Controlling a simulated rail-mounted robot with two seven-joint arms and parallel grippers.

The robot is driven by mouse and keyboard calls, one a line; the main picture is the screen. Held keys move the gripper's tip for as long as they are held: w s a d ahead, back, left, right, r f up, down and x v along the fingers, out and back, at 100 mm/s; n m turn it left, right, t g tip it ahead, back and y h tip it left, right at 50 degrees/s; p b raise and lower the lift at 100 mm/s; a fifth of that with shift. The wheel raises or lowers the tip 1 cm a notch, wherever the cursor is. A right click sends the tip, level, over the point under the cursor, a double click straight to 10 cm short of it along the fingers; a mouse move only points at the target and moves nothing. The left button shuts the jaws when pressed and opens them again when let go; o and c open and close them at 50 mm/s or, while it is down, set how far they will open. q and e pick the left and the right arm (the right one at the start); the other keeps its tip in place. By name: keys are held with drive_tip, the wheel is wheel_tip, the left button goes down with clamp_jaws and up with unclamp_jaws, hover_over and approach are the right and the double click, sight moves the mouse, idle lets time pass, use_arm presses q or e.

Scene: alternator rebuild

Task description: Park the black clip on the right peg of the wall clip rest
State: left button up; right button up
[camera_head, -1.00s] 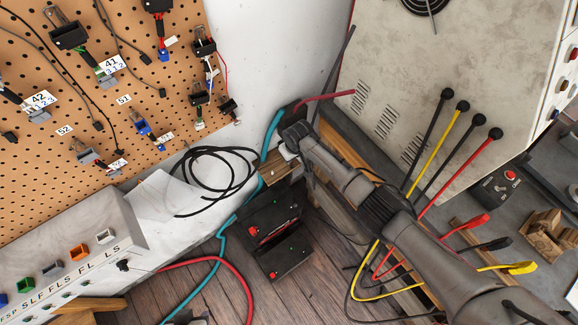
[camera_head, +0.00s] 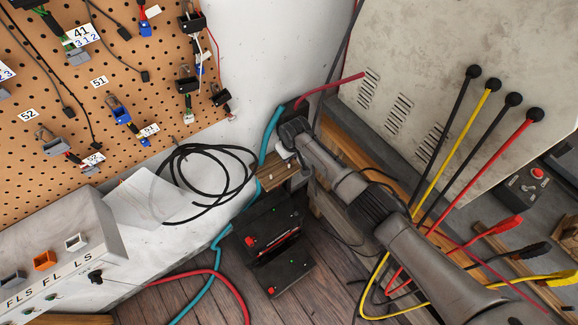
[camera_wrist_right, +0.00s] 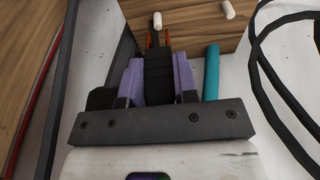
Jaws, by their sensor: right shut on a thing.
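The wall clip rest (camera_head: 272,178) is a wooden block against the white wall, partly covered by my right gripper (camera_head: 284,152) in the head view. In the right wrist view the block (camera_wrist_right: 195,28) shows two white pegs. One peg (camera_wrist_right: 157,20) is straight ahead of the jaws, the other (camera_wrist_right: 228,9) is to the right in that picture. My right gripper (camera_wrist_right: 158,85) has purple fingers shut on the black clip (camera_wrist_right: 157,68). The clip's orange-tinted jaws point at the block, close to the straight-ahead peg; I cannot tell whether they touch. My left gripper is not in view.
A teal hose (camera_head: 268,140) and coiled black cable (camera_head: 215,165) lie by the rest. A black battery-like box (camera_head: 268,225) stands below it. The grey cabinet (camera_head: 430,80) and leads with coloured clips (camera_head: 500,225) are to the right. A pegboard (camera_head: 110,110) is at left.

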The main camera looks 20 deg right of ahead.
idle(0.3)
drive_tip(key=shift+f, duration=0.1)
drive_tip(key=shift+f, duration=0.15)
drive_tip(key=shift+b+x, duration=0.95)
drive_tip(key=shift+b, duration=0.05)
drive_tip(key=shift+s, duration=0.25)
drive_tip(key=o, duration=0.5)
drive_tip(key=shift+o, duration=1.4)
